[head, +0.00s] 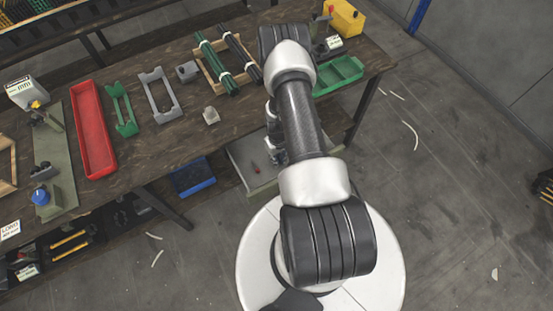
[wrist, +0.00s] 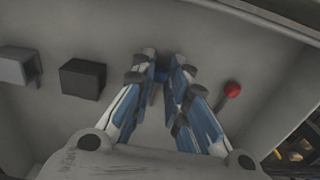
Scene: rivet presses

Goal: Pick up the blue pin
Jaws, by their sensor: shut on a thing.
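In the wrist view, my gripper (wrist: 161,70) points down into a grey drawer or bin (wrist: 200,40). Its two fingers are closed in on a small blue thing, the blue pin (wrist: 158,73), which shows as a bit of blue between the fingertips. Most of the pin is hidden by the fingers, and I cannot tell whether it is clear of the floor below. In the head view, my arm hides most of the gripper, and the pin is not visible there. The grey bin (head: 240,150) shows under the table edge.
A red-headed pin (wrist: 232,89) lies right of my fingers. A black block (wrist: 82,79) and a grey bracket (wrist: 18,67) are at the left. The workbench (head: 150,125) above holds a red tray (head: 92,130) and a green tray (head: 339,75). A blue bin (head: 192,177) is left of the grey one.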

